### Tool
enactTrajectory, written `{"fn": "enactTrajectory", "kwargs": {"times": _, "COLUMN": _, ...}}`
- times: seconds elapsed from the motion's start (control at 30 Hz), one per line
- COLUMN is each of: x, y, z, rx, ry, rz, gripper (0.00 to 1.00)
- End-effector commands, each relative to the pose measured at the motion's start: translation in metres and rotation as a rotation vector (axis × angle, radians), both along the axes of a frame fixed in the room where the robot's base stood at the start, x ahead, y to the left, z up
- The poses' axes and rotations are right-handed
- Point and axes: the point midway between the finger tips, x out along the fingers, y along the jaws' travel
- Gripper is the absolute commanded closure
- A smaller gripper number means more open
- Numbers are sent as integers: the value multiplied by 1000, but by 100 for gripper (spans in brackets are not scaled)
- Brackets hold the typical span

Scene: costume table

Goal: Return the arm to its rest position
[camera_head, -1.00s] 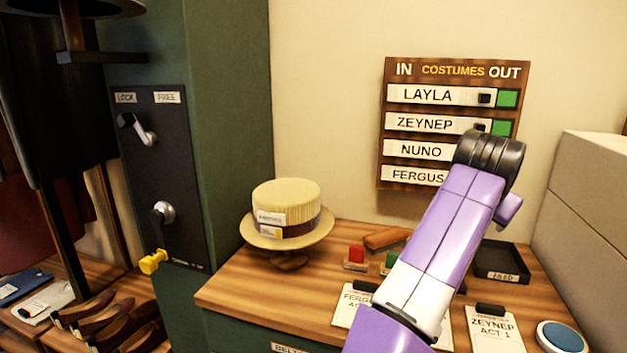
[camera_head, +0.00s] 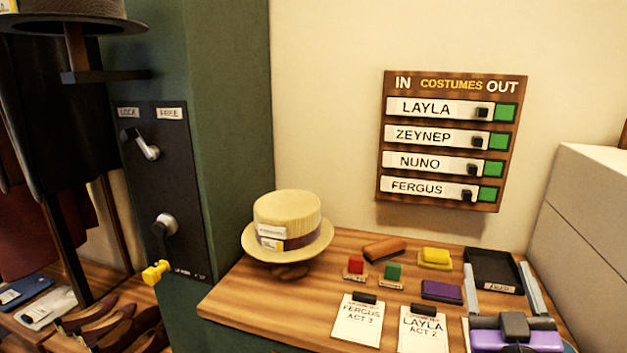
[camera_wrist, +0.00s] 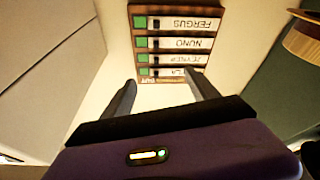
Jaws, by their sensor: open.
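My gripper (camera_head: 496,267) is low at the right of the head view, over the right part of the wooden table (camera_head: 235,296). Its two grey fingers are spread apart with nothing between them. They point up and away, on either side of the black tray (camera_head: 490,262) as seen from the head camera. In the wrist view my gripper (camera_wrist: 159,80) is also open and empty, with the costumes board (camera_wrist: 178,10) upside down beyond the fingertips. Most of my arm is out of the head view.
The costumes board (camera_head: 452,84) hangs on the wall, with every slider at the right beside green. A straw hat (camera_head: 287,208) stands on the table. Stamps, a purple pad (camera_head: 442,291) and cards (camera_head: 357,322) lie left of my gripper. Grey boxes (camera_head: 588,235) stand at the right.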

Motion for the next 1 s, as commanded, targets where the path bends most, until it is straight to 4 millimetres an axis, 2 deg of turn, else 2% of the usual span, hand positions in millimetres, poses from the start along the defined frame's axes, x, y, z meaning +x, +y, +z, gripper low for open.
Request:
{"fn": "enactTrajectory", "kwargs": {"times": 0.03, "x": -15, "y": 7, "z": -10, "rx": -22, "ry": 7, "rz": 31, "gripper": 31}}
{"fn": "enactTrajectory", "kwargs": {"times": 0.23, "x": -77, "y": 38, "z": -40, "rx": -55, "ry": 16, "rz": 156, "gripper": 31}}
{"fn": "enactTrajectory", "kwargs": {"times": 0.5, "x": -169, "y": 72, "z": -73, "rx": -14, "ry": 65, "rz": 289, "gripper": 31}}
{"fn": "enactTrajectory", "kwargs": {"times": 0.77, "x": -260, "y": 92, "z": -93, "rx": 99, "ry": 159, "rz": 351, "gripper": 31}}
{"fn": "enactTrajectory", "kwargs": {"times": 1.0, "x": -338, "y": 103, "z": -111, "rx": 234, "ry": 314, "rz": 340, "gripper": 31}}
